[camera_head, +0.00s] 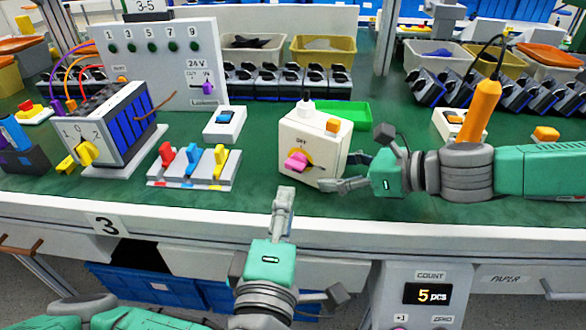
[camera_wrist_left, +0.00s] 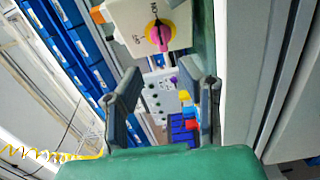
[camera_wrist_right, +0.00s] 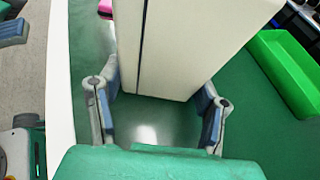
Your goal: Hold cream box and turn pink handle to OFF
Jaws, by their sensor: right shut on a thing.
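The cream box (camera_head: 312,135) stands upright on the green bench mat, with a yellow dial and a pink handle (camera_head: 296,161) on its front. In the left wrist view the pink handle (camera_wrist_left: 160,36) lines up with the ON label; the OFF label is to its left. My right gripper (camera_head: 345,172) is shut on the right side of the cream box; the right wrist view shows a finger on each side of the box (camera_wrist_right: 180,45). My left gripper (camera_head: 284,195) is in front of and below the handle, apart from it. Its fingers are spread and empty in its wrist view (camera_wrist_left: 165,85).
A three-lever switch block (camera_head: 193,182) and a larger rotary switch unit (camera_head: 115,125) stand left of the box. A green tray (camera_head: 345,113) is behind it. An orange-handled tool (camera_head: 480,110) stands behind my right arm. The bench front edge (camera_head: 200,218) lies under my left gripper.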

